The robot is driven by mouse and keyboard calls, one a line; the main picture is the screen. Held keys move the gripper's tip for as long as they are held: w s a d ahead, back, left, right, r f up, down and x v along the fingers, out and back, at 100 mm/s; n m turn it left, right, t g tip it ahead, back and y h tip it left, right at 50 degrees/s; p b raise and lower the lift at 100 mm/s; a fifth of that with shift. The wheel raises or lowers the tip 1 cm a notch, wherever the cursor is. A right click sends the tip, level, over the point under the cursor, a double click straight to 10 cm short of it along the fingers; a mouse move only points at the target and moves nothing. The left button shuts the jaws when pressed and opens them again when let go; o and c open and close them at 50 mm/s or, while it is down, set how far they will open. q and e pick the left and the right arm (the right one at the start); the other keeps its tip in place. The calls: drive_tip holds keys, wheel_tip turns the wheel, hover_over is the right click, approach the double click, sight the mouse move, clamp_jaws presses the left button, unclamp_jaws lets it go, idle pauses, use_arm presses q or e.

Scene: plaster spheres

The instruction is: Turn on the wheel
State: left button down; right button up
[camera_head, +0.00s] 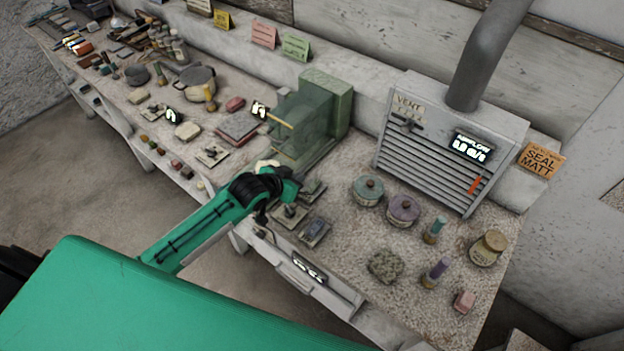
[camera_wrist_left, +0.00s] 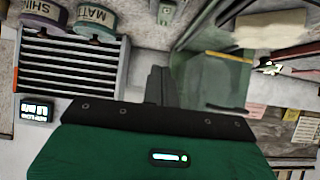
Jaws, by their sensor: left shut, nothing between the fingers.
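The green machine (camera_head: 328,98) with a see-through guard stands at mid-bench in the head view; I take it to be the wheel's housing, but no wheel shows clearly. It also shows in the left wrist view (camera_wrist_left: 222,78). Two small plates with controls, one with a knob (camera_head: 290,212) and one darker (camera_head: 315,230), lie at the bench's front edge. My left gripper (camera_head: 290,172) is over the bench just in front of the machine, near these plates. In the left wrist view its fingers (camera_wrist_left: 158,86) are together and empty. Whether it touches anything cannot be told.
A slatted vent box (camera_head: 435,145) with a duct stands to the right. Lidded jars (camera_head: 368,191) (camera_head: 403,210), a jar (camera_head: 488,248) and a rough grey block (camera_head: 385,266) sit before it. Tools, pots and small blocks crowd the bench's left part.

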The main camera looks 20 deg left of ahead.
use_arm(q)
drive_tip(key=p, duration=0.2)
hover_over(312, 187)
drive_tip(key=f, duration=0.4)
drive_tip(key=shift+s+a, duration=0.1)
drive_tip(key=shift+s, duration=0.1)
wheel_tip(312, 187, down, 3)
drive_tip(key=shift+w+p, duration=0.15)
drive_tip(key=shift+p, duration=0.4)
drive_tip(key=shift+w+f, duration=0.1)
drive_tip(key=shift+f, duration=0.5)
